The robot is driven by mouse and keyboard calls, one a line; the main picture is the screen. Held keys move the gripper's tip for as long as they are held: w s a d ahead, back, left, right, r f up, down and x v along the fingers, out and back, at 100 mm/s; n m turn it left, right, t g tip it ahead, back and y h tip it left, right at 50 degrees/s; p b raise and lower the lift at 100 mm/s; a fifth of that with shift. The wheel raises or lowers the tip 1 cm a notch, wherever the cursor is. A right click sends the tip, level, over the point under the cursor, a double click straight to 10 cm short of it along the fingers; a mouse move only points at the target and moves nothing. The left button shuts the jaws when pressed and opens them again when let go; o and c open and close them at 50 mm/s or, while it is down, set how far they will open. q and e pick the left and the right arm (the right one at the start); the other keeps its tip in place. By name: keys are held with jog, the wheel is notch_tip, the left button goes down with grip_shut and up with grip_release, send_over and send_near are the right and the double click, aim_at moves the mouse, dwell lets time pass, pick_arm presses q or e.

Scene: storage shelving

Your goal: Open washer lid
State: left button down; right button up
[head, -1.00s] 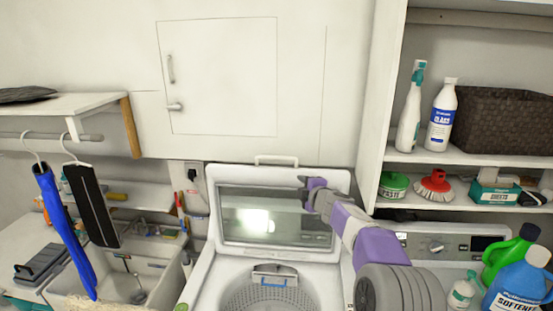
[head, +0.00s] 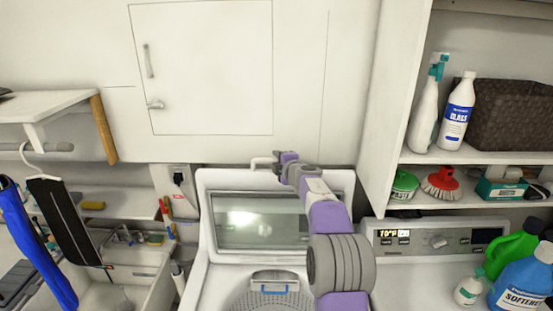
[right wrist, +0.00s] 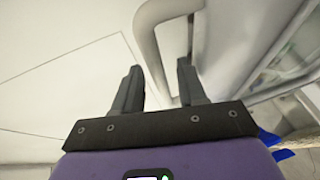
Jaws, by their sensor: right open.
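The washer lid (head: 225,181) stands raised and upright at the back of the top-loading washer, with the drum (head: 260,299) uncovered below it. The lid is a white frame around a tinted window. A white bar handle (head: 262,160) sticks up from its top edge. My right gripper (head: 280,160) is at the handle's right end, and part of the handle is hidden behind it. In the right wrist view my right gripper (right wrist: 158,82) has its two dark fingers apart, with the white handle (right wrist: 152,50) just beyond them. I cannot tell whether they touch it. My left gripper is not in view.
A second machine with a control panel (head: 440,241) and detergent bottles stands right of the washer. A sink and hanging hangers (head: 65,220) are at left. A closed wall cabinet (head: 205,70) is behind.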

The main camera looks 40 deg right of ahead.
jog(key=shift+w+d+f, duration=0.15)
jog(key=shift+w+d, duration=0.05)
jog(key=shift+w, duration=0.35)
jog(key=shift+c, duration=0.3)
grip_shut()
